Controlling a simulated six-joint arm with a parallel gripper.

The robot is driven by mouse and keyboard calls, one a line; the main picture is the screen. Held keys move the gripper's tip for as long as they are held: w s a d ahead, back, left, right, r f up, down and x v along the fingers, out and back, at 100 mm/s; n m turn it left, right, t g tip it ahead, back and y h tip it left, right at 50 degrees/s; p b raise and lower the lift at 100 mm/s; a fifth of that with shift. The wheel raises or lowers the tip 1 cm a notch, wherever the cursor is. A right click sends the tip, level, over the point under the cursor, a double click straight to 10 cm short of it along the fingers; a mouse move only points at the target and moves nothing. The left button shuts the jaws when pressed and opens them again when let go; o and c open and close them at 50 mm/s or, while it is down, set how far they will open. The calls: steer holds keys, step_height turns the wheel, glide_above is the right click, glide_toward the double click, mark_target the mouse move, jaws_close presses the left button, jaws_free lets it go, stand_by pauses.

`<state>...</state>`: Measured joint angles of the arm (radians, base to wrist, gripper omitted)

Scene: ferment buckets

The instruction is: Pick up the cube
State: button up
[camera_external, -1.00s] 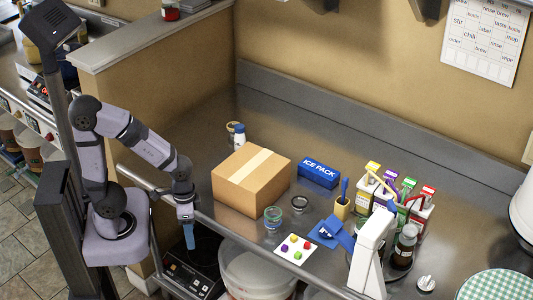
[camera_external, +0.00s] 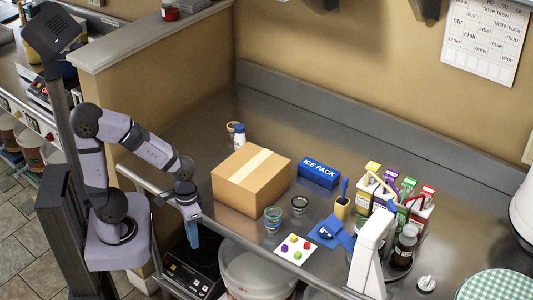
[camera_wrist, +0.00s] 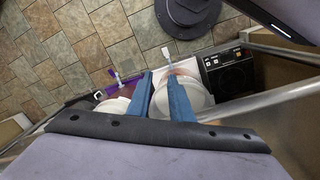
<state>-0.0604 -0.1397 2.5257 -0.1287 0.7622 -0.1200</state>
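Several small coloured blocks lie on a white card (camera_external: 295,246) near the counter's front edge in the external view. They look like a purple block (camera_external: 285,248), a yellow block (camera_external: 293,239), a red block (camera_external: 307,246) and a green block (camera_external: 298,255). Which one is the cube is not clear. My gripper (camera_external: 193,243) points down in front of the counter edge, well left of the card. In the wrist view, my gripper's blue fingers (camera_wrist: 160,78) stand apart with nothing between them. No block shows in the wrist view.
A cardboard box (camera_external: 238,192) stands between the back-left counter and the card. A metal rail (camera_wrist: 270,92) and white buckets (camera_wrist: 200,95) lie below.

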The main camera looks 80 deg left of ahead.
mark_target(284, 246)
steer(key=w+n+t+h+b, duration=0.2)
steer(key=w+n+b, duration=0.2)
steer(key=n+b, duration=0.1)
steer(key=w+d+f+n+t+h+b, duration=0.1)
steer(key=w+n+t+h+b, duration=0.1)
steer(key=w+n+b, duration=0.2)
steer(key=w+f+n+t+h+b, duration=0.1)
steer(key=w+n+b, duration=0.4)
steer(key=n, duration=0.5)
steer(key=shift+d+t+h+b, duration=0.15)
steer(key=shift+t+h+b, duration=0.45)
steer(key=shift+h+b, duration=0.3)
steer(key=w+a+r+n+t+b, duration=0.2)
steer(key=r+n, duration=0.1)
steer(key=w+a+r+n+t+b, duration=0.1)
steer(key=w+n+t+b, duration=0.1)
steer(key=shift+r+h, duration=0.15)
steer(key=shift+h, duration=0.15)
steer(key=shift+w+a+r+n, duration=0.15)
steer(key=shift+a+r+n, duration=0.1)
steer(key=shift+r+n, duration=0.25)
steer(key=shift+b+x, duration=0.8)
steer(key=shift+x, duration=5.3)
steer(key=shift+r, duration=0.1)
jaws_close()
